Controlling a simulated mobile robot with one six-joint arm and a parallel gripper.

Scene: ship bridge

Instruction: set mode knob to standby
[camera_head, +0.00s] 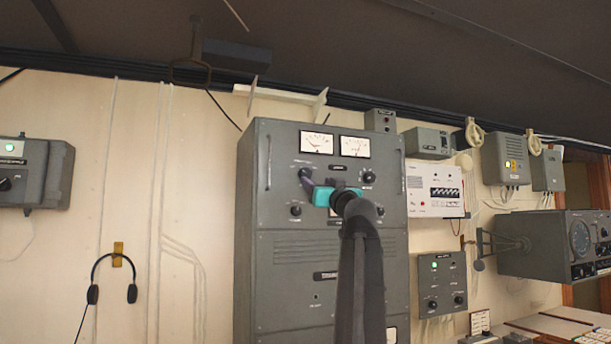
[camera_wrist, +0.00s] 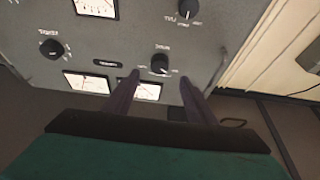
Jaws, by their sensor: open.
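A dark round knob (camera_wrist: 160,63) with a short label, apparently the mode knob, sits on the grey cabinet front (camera_head: 300,255). In the head view it appears to be the upper left knob (camera_head: 305,172), partly hidden by a finger. Its white mark points towards the lower right in the wrist view. The position labels are too small to read. My gripper (camera_wrist: 160,76) is open, with one purple finger on each side of the knob. I cannot tell whether the fingers touch it. In the head view my gripper (camera_head: 319,183) is at the cabinet's upper part.
Other knobs (camera_wrist: 52,48) and (camera_wrist: 188,15) are close by on the same panel. Two white meters (camera_head: 316,143) and (camera_head: 354,146) are above the knobs. A white switch box (camera_head: 434,190) and grey boxes are right of the cabinet. A headset (camera_head: 111,280) hangs left.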

